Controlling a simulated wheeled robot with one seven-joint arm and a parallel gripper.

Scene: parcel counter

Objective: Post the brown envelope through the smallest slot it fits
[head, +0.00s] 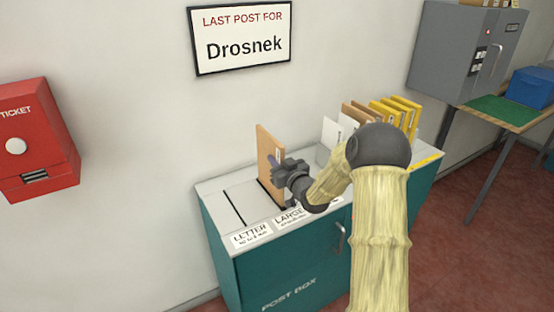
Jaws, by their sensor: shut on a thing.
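The brown envelope (266,147) stands upright above the teal post box (275,262). My gripper (279,172) is shut on its near edge. Its lower edge is at the dark second slot (270,194), behind the LARGE label (289,217); I cannot tell whether it has entered. The thin LETTER slot (235,207) lies to its left, behind the LETTER label (251,235). My arm hides the top of the box to the right of the LARGE label, so any further slot there is not visible.
White, brown and yellow envelopes (398,112) stand upright at the box's right end, partly behind my arm. A red ticket machine (40,130) hangs on the left wall. A grey cabinet (455,50) and a table with a blue box (531,88) are at right.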

